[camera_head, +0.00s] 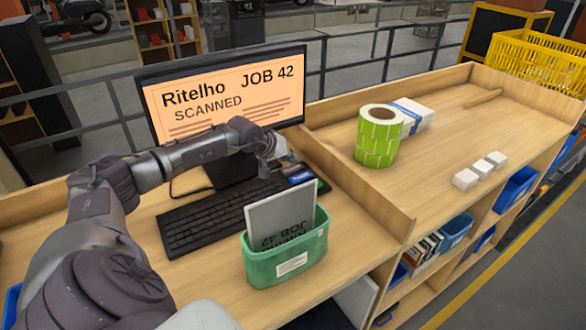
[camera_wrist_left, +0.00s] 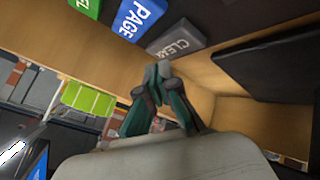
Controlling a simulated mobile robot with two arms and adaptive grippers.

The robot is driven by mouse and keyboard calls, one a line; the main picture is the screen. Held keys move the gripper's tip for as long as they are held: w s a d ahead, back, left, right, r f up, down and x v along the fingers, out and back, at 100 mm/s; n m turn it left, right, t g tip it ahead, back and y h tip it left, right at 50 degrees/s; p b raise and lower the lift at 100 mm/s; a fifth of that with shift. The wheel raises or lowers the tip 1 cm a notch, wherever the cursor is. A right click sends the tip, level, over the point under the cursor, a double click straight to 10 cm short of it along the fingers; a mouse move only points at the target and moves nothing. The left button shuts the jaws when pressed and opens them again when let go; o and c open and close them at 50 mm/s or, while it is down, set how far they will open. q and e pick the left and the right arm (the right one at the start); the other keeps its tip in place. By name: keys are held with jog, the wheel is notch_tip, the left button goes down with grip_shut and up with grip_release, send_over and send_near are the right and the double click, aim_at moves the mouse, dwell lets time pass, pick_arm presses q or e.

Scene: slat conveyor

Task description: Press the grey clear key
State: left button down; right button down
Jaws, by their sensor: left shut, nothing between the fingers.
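The grey clear key (camera_wrist_left: 176,43) shows in the left wrist view, with "CLEA" readable on it and the rest of the word cut off or dark. My left gripper (camera_wrist_left: 158,72) is shut and empty, its fingertips just below the key's near edge in that picture. I cannot tell whether they touch it. My right gripper is not in view.
A blue key marked "PAGE" (camera_wrist_left: 138,16) is beside the grey key, with a green key (camera_wrist_left: 86,5) beyond. The monitor (camera_head: 222,90) reads "JOB 42 SCANNED". A black keyboard (camera_head: 210,215) and a green bin (camera_head: 285,258) holding a grey panel are close to my left arm.

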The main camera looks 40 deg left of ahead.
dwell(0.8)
pick_arm(q)
jog(key=shift+f, duration=0.1)
jog(key=shift+f+b, duration=0.1)
jog(key=shift+b, duration=0.2)
jog(key=shift+f+b, duration=0.2)
jog(key=shift+b, duration=0.2)
jog(key=shift+f+b, duration=0.45)
jog(key=shift+b, duration=0.15)
dwell(0.3)
jog(key=shift+r, duration=0.1)
dwell(0.3)
jog(key=shift+r, duration=0.8)
